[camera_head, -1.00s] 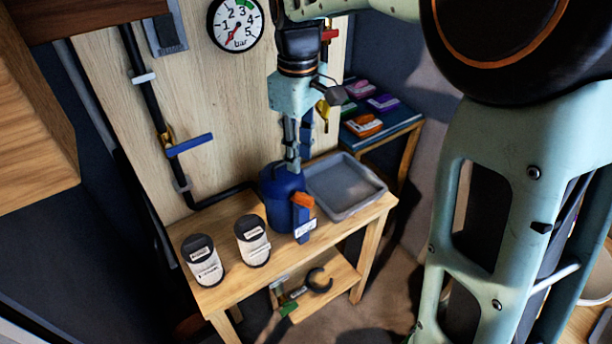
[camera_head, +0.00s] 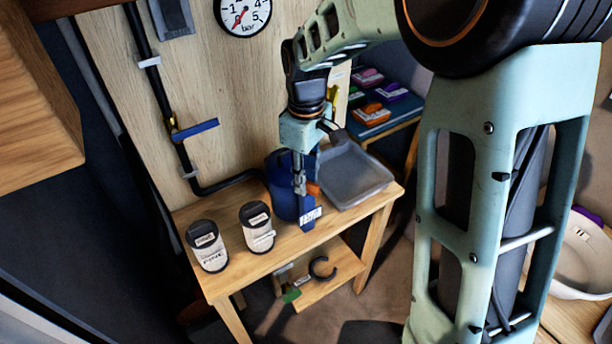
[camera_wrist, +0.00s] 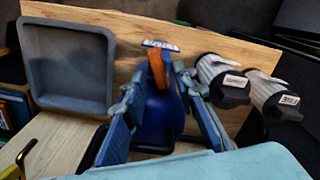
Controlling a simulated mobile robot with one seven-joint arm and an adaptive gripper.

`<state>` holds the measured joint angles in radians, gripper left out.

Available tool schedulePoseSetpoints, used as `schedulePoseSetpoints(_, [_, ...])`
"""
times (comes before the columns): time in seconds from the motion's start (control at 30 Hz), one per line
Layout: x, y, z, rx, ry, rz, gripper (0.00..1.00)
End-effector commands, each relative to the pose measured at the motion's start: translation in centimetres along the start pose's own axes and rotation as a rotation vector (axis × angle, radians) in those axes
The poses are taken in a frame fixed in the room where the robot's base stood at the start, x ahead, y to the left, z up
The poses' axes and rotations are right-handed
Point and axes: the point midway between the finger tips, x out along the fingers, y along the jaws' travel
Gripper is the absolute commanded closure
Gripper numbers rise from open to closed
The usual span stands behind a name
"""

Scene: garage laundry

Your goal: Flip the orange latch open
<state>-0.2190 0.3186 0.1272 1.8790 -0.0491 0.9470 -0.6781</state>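The orange latch (camera_head: 313,188) is on a blue upright piece (camera_head: 307,211) with a white label, at the front of a round blue container (camera_head: 281,188) on the wooden table. In the head view my gripper (camera_head: 300,188) hangs in front of the container and covers part of the latch. In the wrist view the orange latch (camera_wrist: 157,68) shows between the two spread fingers of my gripper (camera_wrist: 159,82), near their tips. The gripper is open and holds nothing. I cannot tell whether a finger touches the latch.
Two white canisters with dark lids (camera_head: 207,246) (camera_head: 257,227) stand left of the container. A grey tray (camera_head: 352,177) lies to its right on the wooden table (camera_head: 235,272). Behind are a wall pipe with a blue-handled valve (camera_head: 195,130) and a pressure gauge (camera_head: 243,14).

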Motion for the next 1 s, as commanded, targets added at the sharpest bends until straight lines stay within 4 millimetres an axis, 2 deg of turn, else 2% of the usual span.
schedulePoseSetpoints(0.03, [-0.01, 0.00, 0.00, 0.000, 0.000, 0.000, 0.74])
schedulePoseSetpoints(0.27, [-0.04, 0.01, 0.00, 0.000, 0.000, 0.000, 0.99])
schedulePoseSetpoints(0.67, [-0.10, 0.02, 0.01, -0.023, 0.000, 0.000, 1.00])
schedulePoseSetpoints(1.0, [-0.26, -0.04, -0.01, -0.217, 0.001, 0.000, 1.00])
